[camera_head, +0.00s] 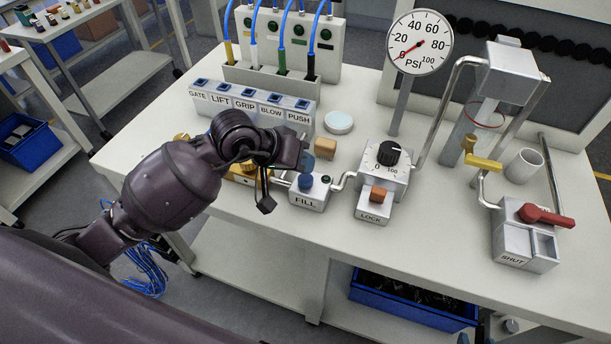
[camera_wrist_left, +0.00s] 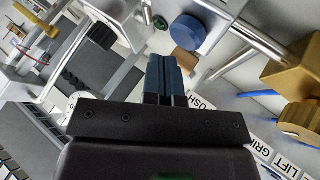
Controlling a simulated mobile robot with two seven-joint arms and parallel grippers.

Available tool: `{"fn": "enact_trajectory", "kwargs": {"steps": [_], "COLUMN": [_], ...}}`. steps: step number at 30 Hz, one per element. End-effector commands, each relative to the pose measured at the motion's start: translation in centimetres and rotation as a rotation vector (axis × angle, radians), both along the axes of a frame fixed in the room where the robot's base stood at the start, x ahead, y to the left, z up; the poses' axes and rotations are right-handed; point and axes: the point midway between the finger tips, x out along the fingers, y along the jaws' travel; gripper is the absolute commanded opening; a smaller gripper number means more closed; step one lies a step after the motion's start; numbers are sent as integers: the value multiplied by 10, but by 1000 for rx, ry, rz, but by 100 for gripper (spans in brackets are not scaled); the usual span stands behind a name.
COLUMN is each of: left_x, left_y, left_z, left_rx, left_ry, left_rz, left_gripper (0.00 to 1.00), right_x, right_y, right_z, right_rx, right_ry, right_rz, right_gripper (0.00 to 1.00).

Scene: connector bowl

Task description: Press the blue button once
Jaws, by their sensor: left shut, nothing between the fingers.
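The blue button (camera_head: 306,182) is a round cap on the grey box labelled FILL (camera_head: 309,201), near the table's front edge. My left gripper (camera_head: 306,161) is shut and empty, with its dark blue fingertips just behind and above the button in the head view. In the left wrist view the blue button (camera_wrist_left: 187,34) shows beyond the shut fingertips (camera_wrist_left: 164,60), with a visible gap in the picture. Whether the fingers touch it is hard to judge, but they appear apart. My right gripper is not in view.
Close by are a wooden block (camera_head: 325,148), a white disc (camera_head: 338,122) and the LOCK box with its orange button (camera_head: 377,194). A dial box (camera_head: 384,166), pipes, a PSI gauge (camera_head: 420,42) and a red-handled valve (camera_head: 545,215) stand to the right. A labelled socket row (camera_head: 250,104) lies behind.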

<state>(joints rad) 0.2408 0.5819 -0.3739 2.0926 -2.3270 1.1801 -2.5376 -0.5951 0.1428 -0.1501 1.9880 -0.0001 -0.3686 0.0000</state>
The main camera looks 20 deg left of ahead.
Motion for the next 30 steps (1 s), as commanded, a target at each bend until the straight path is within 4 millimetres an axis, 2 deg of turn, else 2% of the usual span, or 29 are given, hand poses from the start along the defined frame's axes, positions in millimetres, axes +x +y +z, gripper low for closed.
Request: {"fn": "enact_trajectory", "kwargs": {"steps": [12,30], "left_x": [0,0], "left_y": [0,0], "left_z": [0,-1], "left_rx": [0,0], "left_ry": [0,0], "left_rz": [0,0], "left_gripper": [0,0], "right_x": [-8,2], "right_y": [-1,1], "right_z": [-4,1], "right_rx": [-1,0], "right_ry": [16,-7], "right_rz": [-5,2], "right_gripper": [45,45]}}
